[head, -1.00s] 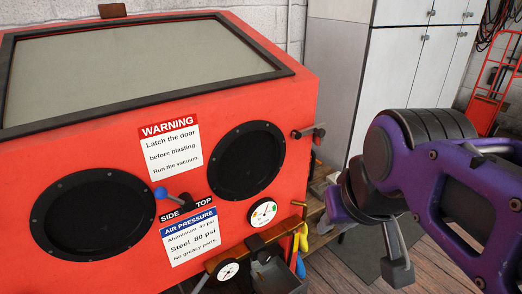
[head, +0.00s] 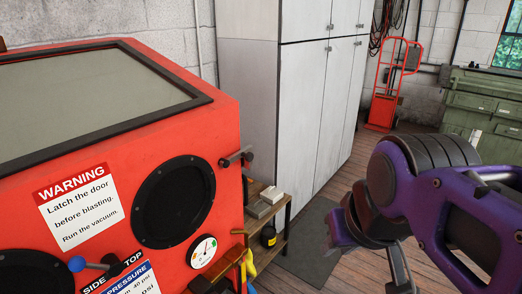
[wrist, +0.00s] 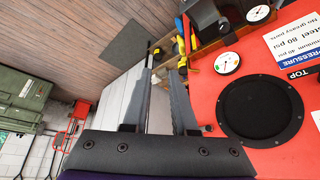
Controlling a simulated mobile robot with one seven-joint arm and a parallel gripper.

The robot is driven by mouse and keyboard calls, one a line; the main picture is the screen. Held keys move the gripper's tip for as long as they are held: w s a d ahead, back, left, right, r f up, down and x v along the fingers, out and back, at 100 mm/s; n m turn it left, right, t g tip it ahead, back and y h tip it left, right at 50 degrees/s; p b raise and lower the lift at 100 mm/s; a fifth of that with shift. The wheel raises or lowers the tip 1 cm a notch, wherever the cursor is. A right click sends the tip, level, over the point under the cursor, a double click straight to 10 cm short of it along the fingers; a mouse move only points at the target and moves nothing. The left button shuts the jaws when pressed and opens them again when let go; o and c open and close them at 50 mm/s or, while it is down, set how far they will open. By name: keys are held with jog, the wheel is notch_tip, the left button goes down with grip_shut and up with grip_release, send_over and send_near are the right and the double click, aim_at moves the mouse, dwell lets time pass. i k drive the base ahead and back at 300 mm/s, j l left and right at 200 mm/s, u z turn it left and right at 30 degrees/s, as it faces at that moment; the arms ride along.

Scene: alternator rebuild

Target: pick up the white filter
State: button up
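I cannot make out the white filter for certain in any view. A small pale block-like item (head: 271,195) lies on a low wooden shelf (head: 283,222) beside the red cabinet in the head view, too small to identify. My gripper shows at the lower right of the head view (head: 400,275), its fingers partly cut off by the frame edge. In the wrist view my gripper (wrist: 164,55) has its two fingers apart with nothing between them. It hangs in the air, apart from the shelf.
The red blasting cabinet (head: 215,125) with round ports fills the left. Tall grey cabinets (head: 305,110) stand behind the shelf. A dark mat (head: 312,240) lies on the wooden floor. Floor between is clear.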

aim_at(272, 195)
jog(key=i+l+z, duration=0.1)
jog(key=z, duration=0.3)
jog(key=i+l+z, duration=0.15)
jog(key=z, duration=0.3)
jog(key=i+l+z, duration=0.15)
jog(key=i, duration=0.35)
jog(key=i+z, duration=0.15)
jog(key=i, duration=0.35)
jog(key=i+u, duration=0.35)
jog(key=i, duration=0.15)
jog(key=i+l+u, duration=0.15)
jog(key=i+u, duration=0.15)
jog(key=i, duration=0.15)
jog(key=i+u, duration=0.5)
jog(key=u, duration=0.2)
jog(key=i+l+u, duration=0.15)
jog(key=u, duration=0.15)
